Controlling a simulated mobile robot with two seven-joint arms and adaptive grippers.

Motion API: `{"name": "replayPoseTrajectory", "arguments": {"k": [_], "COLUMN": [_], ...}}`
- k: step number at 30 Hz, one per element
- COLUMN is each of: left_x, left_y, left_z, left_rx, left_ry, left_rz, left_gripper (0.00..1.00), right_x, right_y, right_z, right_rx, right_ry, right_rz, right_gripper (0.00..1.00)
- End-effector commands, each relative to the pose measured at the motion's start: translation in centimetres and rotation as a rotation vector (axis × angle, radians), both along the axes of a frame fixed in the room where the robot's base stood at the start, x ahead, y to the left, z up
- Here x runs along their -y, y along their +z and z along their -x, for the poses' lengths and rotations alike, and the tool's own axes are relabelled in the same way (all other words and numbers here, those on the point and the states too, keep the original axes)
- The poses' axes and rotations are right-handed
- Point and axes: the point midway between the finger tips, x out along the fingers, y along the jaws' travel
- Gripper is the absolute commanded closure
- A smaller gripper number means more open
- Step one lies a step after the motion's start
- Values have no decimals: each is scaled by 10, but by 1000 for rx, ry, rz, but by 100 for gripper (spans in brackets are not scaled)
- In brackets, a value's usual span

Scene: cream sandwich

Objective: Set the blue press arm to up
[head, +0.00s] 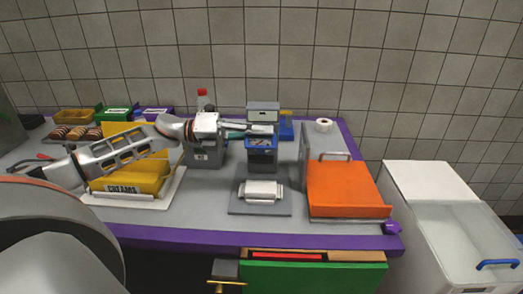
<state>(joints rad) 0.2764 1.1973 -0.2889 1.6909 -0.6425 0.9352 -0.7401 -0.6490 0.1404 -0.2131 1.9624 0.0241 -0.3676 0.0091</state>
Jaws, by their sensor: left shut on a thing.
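The press is a grey stand (262,106) at the back middle of the table in the head view. Its blue press arm (260,143) shows at the front of the stand, below and against my left gripper's fingers. My left gripper (262,130) reaches in from the left, with its fingers level in front of the stand. It is shut on the blue press arm, as far as the small view shows; the fingers hide part of the arm. My right gripper is not in view.
A white roll-like piece (261,190) lies on a grey plate in front of the press. A yellow CREAMS bin (133,183) stands to the left, under my left arm. An orange-lidded box (347,190) stands to the right. A red-capped bottle (202,97) stands behind.

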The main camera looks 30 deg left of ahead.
Motion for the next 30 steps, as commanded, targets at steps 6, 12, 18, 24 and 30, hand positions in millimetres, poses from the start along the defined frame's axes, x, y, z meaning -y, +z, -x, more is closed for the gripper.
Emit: {"name": "replayPoseTrajectory", "arguments": {"k": [6,12,18,24,30], "left_x": [-15,-25,-32,-35,-36], "left_y": [16,22,23,23,23], "left_z": [-26,-44,-55,-59,-60], "left_rx": [-149,-258,-326,-354,-360], "left_ry": [0,-1,-2,-3,-2], "left_rz": [98,164,204,222,225], "left_gripper": [100,100,100,100,100], "right_x": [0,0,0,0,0], "right_y": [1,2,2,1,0], "right_z": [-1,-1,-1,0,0], "right_rx": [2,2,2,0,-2], "right_ry": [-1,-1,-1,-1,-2], "right_rz": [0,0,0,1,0], "right_gripper": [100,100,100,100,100]}}
